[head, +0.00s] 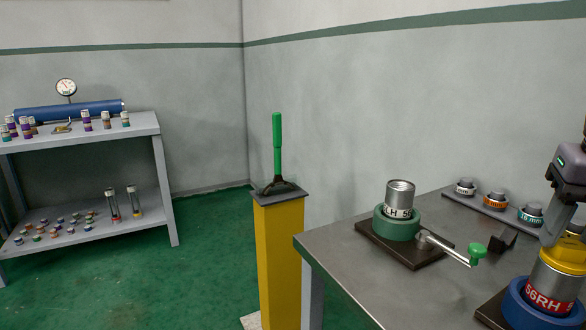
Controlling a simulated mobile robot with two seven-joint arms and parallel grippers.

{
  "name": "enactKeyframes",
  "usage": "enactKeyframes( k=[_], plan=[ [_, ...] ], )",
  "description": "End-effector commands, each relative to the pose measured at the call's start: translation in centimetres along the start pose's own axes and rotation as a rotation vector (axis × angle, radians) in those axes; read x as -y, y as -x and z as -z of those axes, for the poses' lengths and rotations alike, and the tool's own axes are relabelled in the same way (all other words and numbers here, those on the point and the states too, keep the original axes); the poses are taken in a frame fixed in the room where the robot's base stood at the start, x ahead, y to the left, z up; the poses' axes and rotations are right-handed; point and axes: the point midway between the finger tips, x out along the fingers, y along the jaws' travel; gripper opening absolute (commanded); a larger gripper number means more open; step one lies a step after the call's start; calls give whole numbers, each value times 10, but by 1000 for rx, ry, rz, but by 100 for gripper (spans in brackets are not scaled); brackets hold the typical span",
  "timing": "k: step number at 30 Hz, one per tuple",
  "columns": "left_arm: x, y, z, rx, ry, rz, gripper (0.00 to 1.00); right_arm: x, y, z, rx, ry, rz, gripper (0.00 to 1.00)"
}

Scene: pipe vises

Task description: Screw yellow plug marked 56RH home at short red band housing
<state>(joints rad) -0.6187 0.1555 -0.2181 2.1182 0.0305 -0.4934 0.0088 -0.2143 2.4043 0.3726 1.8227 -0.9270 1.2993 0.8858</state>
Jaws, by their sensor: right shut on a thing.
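The yellow plug (568,256) sits at the top of a metal housing (555,283) at the right edge of the head view. The housing carries a red band (549,301) marked 56RH and stands upright in a blue vise (530,312). My right gripper (562,232) comes down from above and is shut on the yellow plug. The plug's marking is not readable, and the picture edge cuts off its right side. I cannot tell how deep the plug's thread sits in the housing. My left gripper is not in view.
A green vise (393,226) holds another housing (400,195) with a white band; its crank has a green knob (477,252). Orange, teal and white-banded plugs (495,198) stand on a rack behind. A yellow post (280,260) with a green lever stands left of the bench (340,270).

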Motion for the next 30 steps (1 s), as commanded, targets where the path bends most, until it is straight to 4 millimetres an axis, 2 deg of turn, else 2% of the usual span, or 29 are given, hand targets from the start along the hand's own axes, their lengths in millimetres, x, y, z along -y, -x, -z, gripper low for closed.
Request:
enactKeyframes(
  k=[1, 9, 18, 26, 30],
  plan=[
    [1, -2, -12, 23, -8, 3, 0, 0, -1, 0, 2, -16, 4, 0],
    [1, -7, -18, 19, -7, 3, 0, 1, -2, 0, 2, -161, 35, 0],
    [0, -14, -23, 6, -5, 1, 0, 2, -2, 1, 3, -346, 74, 0],
    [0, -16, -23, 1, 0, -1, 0, 3, -2, 0, 3, -435, 90, 0],
    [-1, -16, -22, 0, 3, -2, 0, 4, -2, 0, 4, -556, 114, 0]
  ],
)
